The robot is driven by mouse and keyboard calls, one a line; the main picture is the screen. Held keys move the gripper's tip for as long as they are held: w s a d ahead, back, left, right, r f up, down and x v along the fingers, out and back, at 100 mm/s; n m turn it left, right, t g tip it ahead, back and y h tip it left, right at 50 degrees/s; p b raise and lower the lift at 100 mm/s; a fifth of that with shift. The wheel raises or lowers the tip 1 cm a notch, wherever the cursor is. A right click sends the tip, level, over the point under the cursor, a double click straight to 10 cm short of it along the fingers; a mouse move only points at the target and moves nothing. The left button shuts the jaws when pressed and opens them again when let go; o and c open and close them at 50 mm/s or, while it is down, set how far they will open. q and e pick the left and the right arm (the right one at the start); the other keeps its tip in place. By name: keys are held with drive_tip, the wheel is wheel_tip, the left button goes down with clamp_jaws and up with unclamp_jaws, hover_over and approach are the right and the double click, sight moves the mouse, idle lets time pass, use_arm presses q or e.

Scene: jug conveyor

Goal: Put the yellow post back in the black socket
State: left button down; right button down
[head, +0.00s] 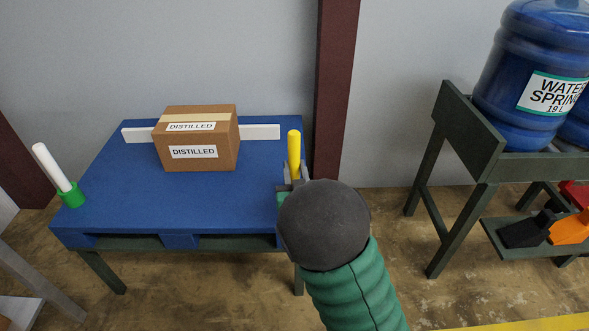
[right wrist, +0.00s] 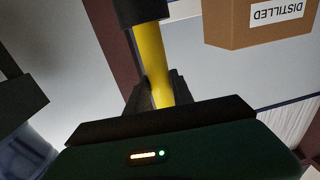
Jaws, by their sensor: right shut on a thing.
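The yellow post (head: 294,150) stands upright at the right edge of the blue table. My right gripper (head: 293,181) is shut on it, with its rounded top above the jaws. In the right wrist view, which is upside down, the yellow post (right wrist: 151,55) passes between the dark fingers (right wrist: 157,92). A black piece (right wrist: 143,12) surrounds the post's lower end there, seemingly the black socket. How deep the post sits in it I cannot tell. In the head view my wrist hides that spot. My left gripper is not in view.
On the blue table (head: 120,205) are a cardboard box (head: 195,140), a white bar (head: 260,132) behind it, and a white post (head: 50,165) in a green socket (head: 71,197). A dark rack (head: 470,130) with blue jugs (head: 525,75) stands right. The table's middle is clear.

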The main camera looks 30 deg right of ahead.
drive_tip(key=shift+f+b, duration=0.75)
drive_tip(key=shift+f, duration=0.25)
drive_tip(key=c, duration=1)
unclamp_jaws()
drive_tip(key=shift+r, duration=0.1)
drive_tip(key=p+v, duration=1.7)
drive_tip(key=shift+d+p, duration=0.15)
drive_tip(key=shift+p, duration=0.2)
